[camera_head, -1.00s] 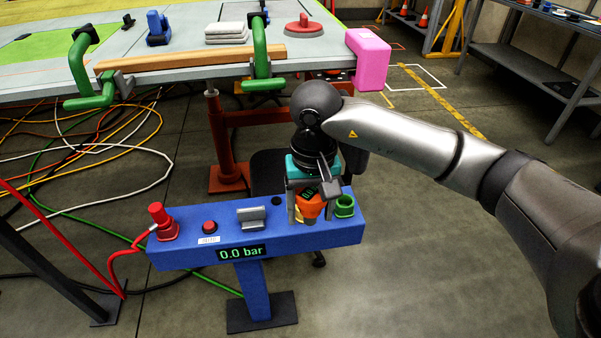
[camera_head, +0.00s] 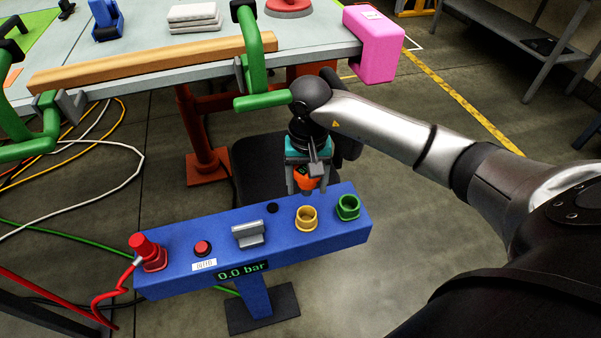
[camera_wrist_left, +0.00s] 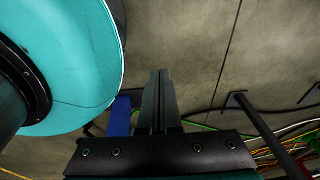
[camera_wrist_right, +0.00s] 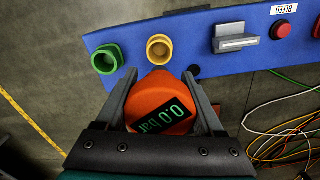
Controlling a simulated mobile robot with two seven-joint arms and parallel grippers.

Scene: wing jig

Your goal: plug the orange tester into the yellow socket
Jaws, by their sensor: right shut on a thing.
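The orange tester (camera_head: 305,182) with a dark display is held in my right gripper (camera_head: 305,188). In the right wrist view the two fingers clasp the tester (camera_wrist_right: 150,92) from both sides, and its display reads 0.0 bar. The yellow socket (camera_head: 306,219) is on top of the blue bench unit, between a dark round hole and the green socket. It is open and empty. The tester is above and behind it, apart from it. The yellow socket also shows in the right wrist view (camera_wrist_right: 159,48). My left gripper (camera_wrist_left: 161,75) has its fingers together, empty, over the floor.
The blue unit (camera_head: 190,264) carries a green socket (camera_head: 347,207), grey lever (camera_head: 248,234), red button (camera_head: 202,248) and red connector (camera_head: 148,252). Behind is a table with green clamps (camera_head: 252,60) and a pink block (camera_head: 372,45). Cables lie on the floor at left.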

